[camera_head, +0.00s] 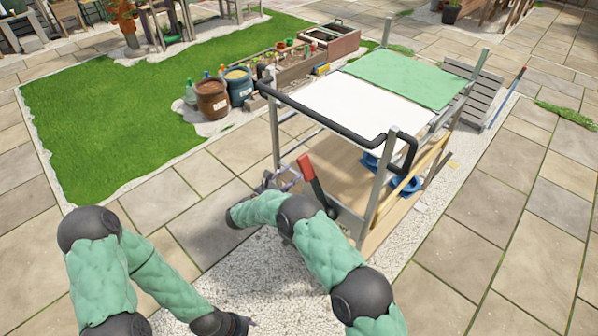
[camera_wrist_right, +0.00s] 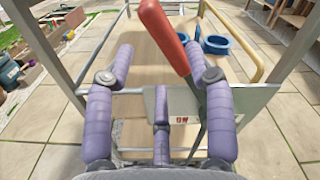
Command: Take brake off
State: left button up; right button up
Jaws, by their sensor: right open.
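The cart (camera_head: 391,135) stands on the gravel strip, with a black push bar and a brake lever with a red handle (camera_head: 311,179) at its near end. My right gripper (camera_head: 283,180) is just left of the lever in the head view. In the right wrist view the red handle (camera_wrist_right: 165,38) leans from upper left to lower right, in front of or between the spread purple fingers (camera_wrist_right: 160,62), nearer the right finger. The gripper is open; I cannot tell whether it touches the lever. My left gripper (camera_head: 240,323) hangs low over the gravel; its finger opening is unclear.
A white panel (camera_head: 350,103) and a green mat (camera_head: 405,78) cover the cart top. Blue rings (camera_head: 405,185) lie on its wooden lower shelf. Barrels (camera_head: 212,98) and planter boxes (camera_head: 330,40) stand beyond it to the left. Open paving (camera_head: 500,215) lies to the right.

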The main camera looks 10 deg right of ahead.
jog(key=v, duration=0.6)
jog(key=shift+s+a, duration=0.1)
jog(key=shift+s, duration=0.05)
